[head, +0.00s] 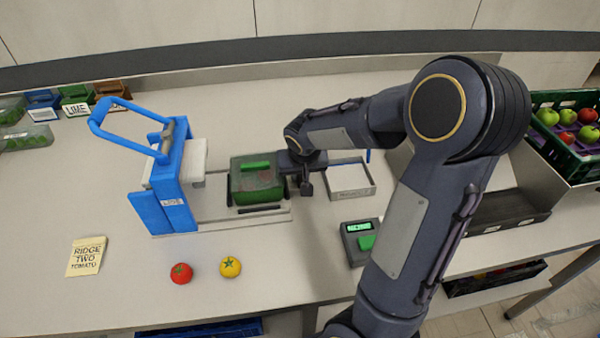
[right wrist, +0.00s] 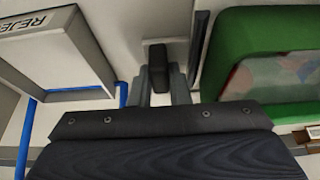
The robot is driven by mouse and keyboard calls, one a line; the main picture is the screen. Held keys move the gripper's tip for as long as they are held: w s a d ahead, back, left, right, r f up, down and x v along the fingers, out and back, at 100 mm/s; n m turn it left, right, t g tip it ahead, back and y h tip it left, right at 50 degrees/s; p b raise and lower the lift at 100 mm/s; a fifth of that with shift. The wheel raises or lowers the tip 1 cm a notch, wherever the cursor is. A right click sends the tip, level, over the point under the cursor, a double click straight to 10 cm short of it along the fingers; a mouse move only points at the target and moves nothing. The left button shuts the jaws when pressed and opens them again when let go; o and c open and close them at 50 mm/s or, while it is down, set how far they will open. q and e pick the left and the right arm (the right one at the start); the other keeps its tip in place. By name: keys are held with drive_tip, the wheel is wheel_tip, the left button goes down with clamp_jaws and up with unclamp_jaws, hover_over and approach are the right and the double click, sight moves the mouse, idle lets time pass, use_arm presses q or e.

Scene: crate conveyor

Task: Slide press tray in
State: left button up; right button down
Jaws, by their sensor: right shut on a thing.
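The blue press (head: 172,195) stands at the left of the bench with its looped lever raised. Its press tray (head: 260,210) sits on the pale base to the right of the press, outside the frame of the press. A green punnet (head: 242,190) with a see-through top and a green bar rests on the tray; it also shows in the right wrist view (right wrist: 235,45). My right gripper (head: 303,181) is at the tray's right end, shut on a small dark handle (right wrist: 158,68). The handle's join to the tray is partly hidden. My left gripper is out of view.
A reject tray (head: 352,194) lies just right of my gripper. A device with a green display (head: 360,242) stands nearer. A red tomato (head: 181,273), a yellow tomato (head: 230,267) and a note card (head: 87,256) lie in front. Bench between press and punnet looks clear.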

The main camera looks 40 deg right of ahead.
sight(246, 175)
drive_tip(key=shift+a, duration=0.1)
drive_tip(key=w+a+b, duration=0.1)
drive_tip(key=a+b, duration=0.1)
drive_tip(key=a, duration=0.1)
drive_tip(key=w+a+b, duration=0.1)
drive_tip(key=shift+w+a+f, duration=0.3)
drive_tip(key=shift+w, duration=0.05)
drive_tip(key=w+a, duration=0.1)
drive_tip(key=a, duration=0.1)
drive_tip(key=w+a+b, duration=0.1)
drive_tip(key=a, duration=0.1)
drive_tip(key=w+a, duration=0.1)
drive_tip(key=a, duration=0.1)
drive_tip(key=shift+w+a+r+b, duration=0.25)
drive_tip(key=shift+w+a+b, duration=0.05)
drive_tip(key=shift+a+b, duration=0.1)
drive_tip(key=c, duration=1.4)
unclamp_jaws()
drive_tip(key=shift+o, duration=0.2)
drive_tip(key=shift+r, duration=0.1)
drive_tip(key=v, duration=0.7)
drive_tip(key=shift+s+r, duration=0.2)
drive_tip(key=shift+r, duration=0.1)
